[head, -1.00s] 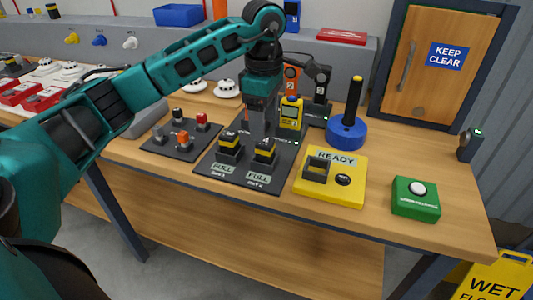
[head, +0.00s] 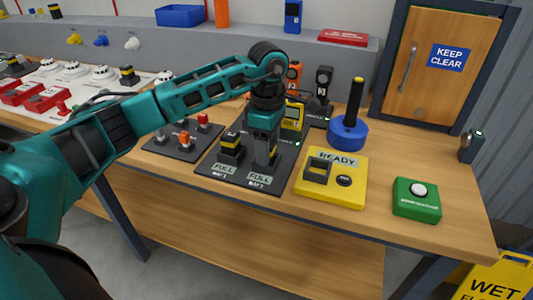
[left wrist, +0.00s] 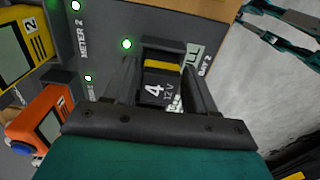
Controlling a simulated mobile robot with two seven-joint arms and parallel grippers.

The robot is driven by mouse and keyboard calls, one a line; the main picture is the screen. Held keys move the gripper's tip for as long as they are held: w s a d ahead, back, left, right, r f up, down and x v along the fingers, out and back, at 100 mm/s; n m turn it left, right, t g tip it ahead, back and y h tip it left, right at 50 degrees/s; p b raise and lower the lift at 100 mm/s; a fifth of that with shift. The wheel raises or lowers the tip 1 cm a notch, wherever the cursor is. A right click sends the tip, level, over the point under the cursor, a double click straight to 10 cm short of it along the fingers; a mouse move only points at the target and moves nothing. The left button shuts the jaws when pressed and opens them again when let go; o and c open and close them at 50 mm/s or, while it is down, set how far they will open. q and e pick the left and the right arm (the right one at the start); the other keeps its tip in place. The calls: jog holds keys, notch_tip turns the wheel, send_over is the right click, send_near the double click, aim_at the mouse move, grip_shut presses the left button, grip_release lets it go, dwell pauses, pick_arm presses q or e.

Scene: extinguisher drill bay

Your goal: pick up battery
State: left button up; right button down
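My left gripper (head: 266,158) points down over bay 2 of the dark charging board (head: 282,178). In the left wrist view, a black battery (left wrist: 156,92) with a yellow band, marked 4 and 12 V, sits in its socket between my two fingers. The fingers stand apart on either side of it, with narrow gaps. In the head view the gripper mostly hides this battery. A second black and yellow battery (head: 230,148) stands upright in bay 1, left of the gripper. Both bay labels read FULL.
A yellow READY tester (head: 356,163) with an empty-looking holder lies right of the board. A yellow meter (head: 293,118) stands close behind the gripper. A blue base with a black post (head: 348,132) and a green button box (head: 416,200) stand further right.

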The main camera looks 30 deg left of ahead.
pick_arm(q)
grip_shut()
dwell(0.3)
jog(key=shift+r, duration=0.15)
